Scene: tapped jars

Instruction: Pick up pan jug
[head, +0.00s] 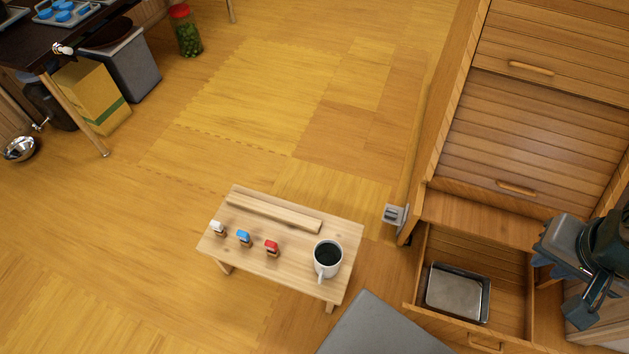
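No vessel is clearly marked as the pan jug. A white jug-like cup (327,259) with a handle towards the front stands upright on the right end of a small wooden bench (285,264); its inside looks dark. A rectangular metal pan (457,293) lies in an open drawer (508,315) at the lower right. My gripper (562,262) appears to be the dark grey part at the right edge, near the cabinet and to the right of the drawer. It is well apart from the cup. Its fingertips are not clear, and I see nothing held in it.
A wooden cabinet (545,110) stands at right. A red-lidded jar (186,32) and yellow box (92,96) stand upper left. The middle floor is clear.

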